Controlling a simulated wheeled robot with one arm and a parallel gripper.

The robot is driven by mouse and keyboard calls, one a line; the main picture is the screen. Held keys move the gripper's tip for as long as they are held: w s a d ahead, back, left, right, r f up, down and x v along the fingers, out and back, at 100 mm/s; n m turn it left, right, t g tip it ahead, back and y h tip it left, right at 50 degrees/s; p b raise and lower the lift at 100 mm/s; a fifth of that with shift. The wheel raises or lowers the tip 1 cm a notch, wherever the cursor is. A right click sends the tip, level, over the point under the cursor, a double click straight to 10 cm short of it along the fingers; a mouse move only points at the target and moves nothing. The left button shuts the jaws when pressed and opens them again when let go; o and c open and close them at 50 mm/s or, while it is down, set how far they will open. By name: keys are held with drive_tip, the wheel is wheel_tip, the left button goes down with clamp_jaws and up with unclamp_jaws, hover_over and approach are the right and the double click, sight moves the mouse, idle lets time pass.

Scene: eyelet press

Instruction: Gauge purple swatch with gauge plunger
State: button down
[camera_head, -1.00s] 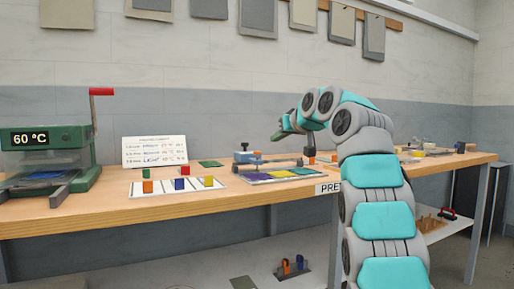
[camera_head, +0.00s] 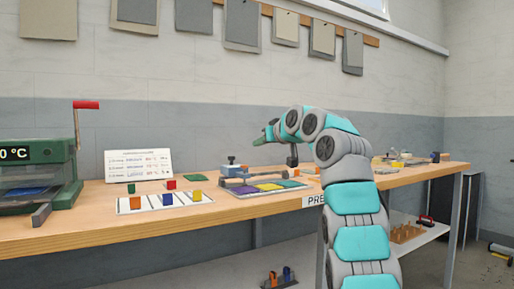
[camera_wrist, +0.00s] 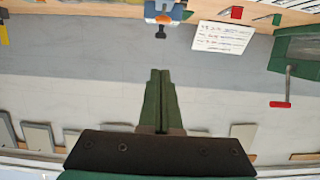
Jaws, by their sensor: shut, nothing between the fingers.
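The purple swatch (camera_head: 245,190) lies at the left end of a row of coloured swatches, beside a yellow one (camera_head: 268,187) and a green one (camera_head: 291,183), on the bench. Behind them stands a low grey device with a blue-and-white block (camera_head: 232,169), which seems to be the gauge. A blue-and-white body with a dark knob (camera_wrist: 160,33) shows at the top of the wrist view, apparently the same device; I cannot tell which part is the plunger. My gripper (camera_wrist: 159,72) is shut and empty. In the head view my gripper (camera_head: 258,140) is raised above the bench, apart from the swatches.
A white card with coloured blocks (camera_head: 152,203) lies left of the swatches. A printed board (camera_head: 138,165) stands behind it. A green press with a red-handled lever (camera_head: 86,104) is at far left. More small items stand on the bench's right part.

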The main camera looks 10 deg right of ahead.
drive_tip(key=p, duration=0.5)
hover_over(247, 166)
drive_tip(key=s, duration=0.2)
drive_tip(key=f, duration=0.2)
drive_tip(key=shift+w+d+f+b, duration=0.1)
drive_tip(key=shift+w+f+b, duration=0.1)
drive_tip(key=shift+f+b, duration=0.75)
drive_tip(key=shift+w+f+b, duration=0.2)
drive_tip(key=shift+f+b, duration=0.4)
drive_tip(key=shift+f, duration=0.5)
drive_tip(key=shift+f+b, duration=1.2)
drive_tip(key=shift+b, duration=0.05)
drive_tip(key=shift+r, duration=0.1)
